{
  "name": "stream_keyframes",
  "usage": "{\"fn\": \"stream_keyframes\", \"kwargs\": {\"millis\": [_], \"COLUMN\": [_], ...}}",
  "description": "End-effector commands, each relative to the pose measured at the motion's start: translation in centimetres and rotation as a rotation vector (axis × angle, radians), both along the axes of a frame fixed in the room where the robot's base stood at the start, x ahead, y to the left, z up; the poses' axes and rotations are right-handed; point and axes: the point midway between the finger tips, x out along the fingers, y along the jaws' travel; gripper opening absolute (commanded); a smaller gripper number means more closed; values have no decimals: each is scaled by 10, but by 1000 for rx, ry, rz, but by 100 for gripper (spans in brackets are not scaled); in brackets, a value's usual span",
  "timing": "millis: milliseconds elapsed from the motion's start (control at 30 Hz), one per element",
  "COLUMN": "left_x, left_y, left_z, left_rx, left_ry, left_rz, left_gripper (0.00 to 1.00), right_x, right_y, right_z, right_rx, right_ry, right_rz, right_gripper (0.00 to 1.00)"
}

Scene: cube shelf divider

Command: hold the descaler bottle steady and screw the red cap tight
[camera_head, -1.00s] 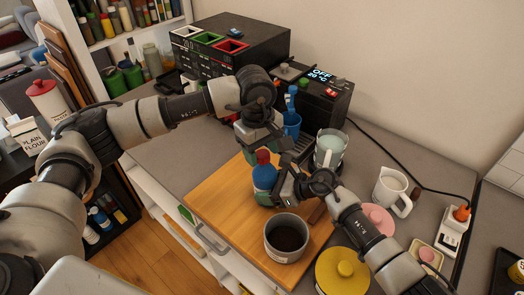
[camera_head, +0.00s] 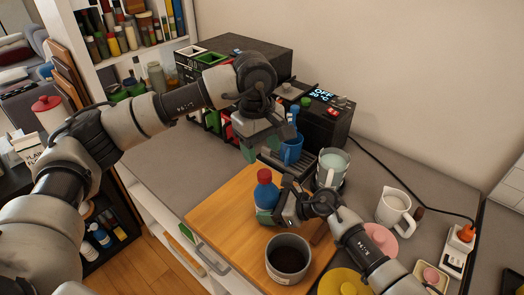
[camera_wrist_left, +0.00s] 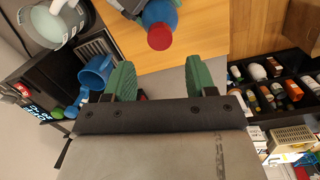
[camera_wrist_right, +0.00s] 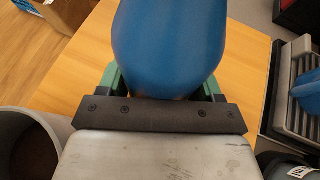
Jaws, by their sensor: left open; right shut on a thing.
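The blue descaler bottle (camera_head: 267,196) stands upright on the wooden board, with a pale label band around it. The red cap (camera_head: 264,176) sits on its top; whether it is tight cannot be told. My right gripper (camera_head: 283,211) is shut on the bottle's body from the right; the bottle fills the space between its fingers in the right wrist view (camera_wrist_right: 168,45). My left gripper (camera_head: 248,150) is open and empty, above and behind the cap, apart from it. In the left wrist view the cap (camera_wrist_left: 160,37) shows beyond the gap between the green fingers.
A grey mug of dark liquid (camera_head: 288,260) stands at the front of the wooden board (camera_head: 222,207). A blue cup (camera_head: 291,148), a glass jug (camera_head: 332,169) and the coffee machine (camera_head: 322,112) are close behind. A white pitcher (camera_head: 393,206) is to the right. The board's left part is clear.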

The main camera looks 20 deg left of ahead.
Motion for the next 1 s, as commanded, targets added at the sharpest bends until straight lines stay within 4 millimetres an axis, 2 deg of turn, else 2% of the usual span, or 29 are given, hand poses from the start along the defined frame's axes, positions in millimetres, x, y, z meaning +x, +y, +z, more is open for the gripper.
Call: {"fn": "stream_keyframes", "kwargs": {"millis": [300, 433, 600, 900, 933, 1000], "left_x": [0, 0, 0, 0, 0, 0], "left_y": [5, 7, 9, 9, 9, 9], "left_z": [68, 89, 104, 106, 106, 106], "left_rx": [-2, -1, 0, -1, -1, -1], "left_ry": [-5, -3, -2, -2, -2, -2], "left_rz": [-1, -1, 0, -1, -1, -1], "left_gripper": [56, 56, 56, 56, 56, 56], "right_x": [0, 0, 0, 0, 0, 0], "right_y": [0, 0, 0, 0, 0, 0], "right_z": [-1, -1, -1, -1, -1, -1], "right_rx": [-1, -1, -1, -1, -1, -1], "right_ry": [0, 0, 0, 0, 0, 0], "right_rz": [0, 0, 0, 0, 0, 0], "right_gripper": [37, 37, 37, 37, 69, 79]}}
